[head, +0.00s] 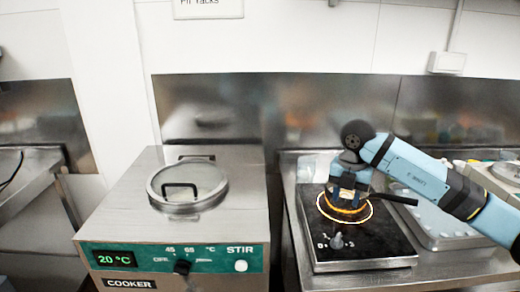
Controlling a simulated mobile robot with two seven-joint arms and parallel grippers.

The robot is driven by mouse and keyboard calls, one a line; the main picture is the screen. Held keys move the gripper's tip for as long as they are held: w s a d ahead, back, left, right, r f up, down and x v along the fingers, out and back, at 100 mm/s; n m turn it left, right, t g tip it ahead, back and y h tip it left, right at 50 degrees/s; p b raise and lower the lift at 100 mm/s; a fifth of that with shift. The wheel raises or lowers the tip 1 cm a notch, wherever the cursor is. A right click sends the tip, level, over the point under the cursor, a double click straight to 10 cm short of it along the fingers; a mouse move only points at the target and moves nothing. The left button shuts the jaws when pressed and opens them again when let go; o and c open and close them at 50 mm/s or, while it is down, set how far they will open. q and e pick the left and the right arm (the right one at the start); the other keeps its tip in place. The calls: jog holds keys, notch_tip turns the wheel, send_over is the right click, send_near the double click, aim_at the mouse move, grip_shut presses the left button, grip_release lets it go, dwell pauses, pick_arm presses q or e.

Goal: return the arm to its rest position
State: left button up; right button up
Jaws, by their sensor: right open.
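My right arm (425,178) comes in from the right, light blue with black joints, and bends down at a dark round wrist joint. My right gripper (347,200) points down over the hob's glowing orange ring (372,212). It is open, and I see nothing held between its fingers. The fingertips overlap the ring in this view, so I cannot tell how far above it they are. A dark bar (395,198) sticks out to the right beside the gripper; I cannot tell what it belongs to. My left gripper is not in view.
A steel cooker (150,225) with a round lid (208,185) and a display reading 20 °C stands left of the hob (365,253). The hob's knob (338,241) is at its front. Steel equipment (440,235) sits right of the hob. A steel splashback (290,105) stands behind.

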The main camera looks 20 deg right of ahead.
jog(key=s+a+f+m+t+y+p, duration=0.1)
jog(key=s+a+t+y+p, duration=0.15)
jog(key=s+a+y, duration=0.65)
jog(key=s+a+f+m+t+y+p, duration=0.15)
jog(key=a+y+p, duration=0.25)
jog(key=a+y, duration=1)
jog(key=s+d+f+m+t+h+p, duration=0.2)
jog(key=s+d+f+m+t+h, duration=0.1)
jog(key=s+f+m+h, duration=0.5)
jog(key=s+d+f+m+t+h+p, duration=0.2)
jog(key=s+f+m+h, duration=0.6)
jog(key=f+m+h, duration=0.4)
jog(key=shift+s+d+f+m+t+p, duration=0.3)
jog(key=shift+s+d+m+t+p, duration=0.15)
jog(key=shift+m+t, duration=0.45)
jog(key=shift+d, duration=0.15)
